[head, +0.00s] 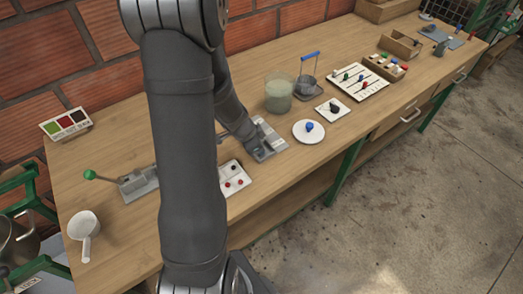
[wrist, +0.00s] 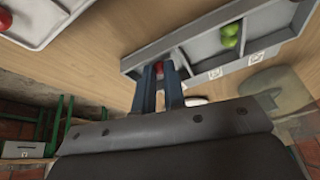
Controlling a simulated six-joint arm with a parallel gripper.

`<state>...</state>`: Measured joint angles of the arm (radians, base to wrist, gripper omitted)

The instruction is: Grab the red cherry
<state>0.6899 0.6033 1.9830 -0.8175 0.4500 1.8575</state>
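In the wrist view, a red cherry (wrist: 158,68) shows at the tips of my gripper (wrist: 159,72), in the gap between its two blue-grey fingers. The fingers stand a little apart; I cannot tell whether they press on the cherry. The cherry is at the end of a grey compartment tray (wrist: 196,73), which also holds green cherries (wrist: 230,35). In the head view my gripper is low over the bench by the grey tray (head: 271,133), and its fingertips and the cherry there are hidden by my arm.
A white tray (head: 240,183) with red and dark cherries lies beside my arm. A glass beaker (head: 279,93), a white saucer (head: 308,133) with a blue-topped item, and a green-knobbed lever (head: 90,175) stand nearby. A white scoop (head: 84,224) lies at the left.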

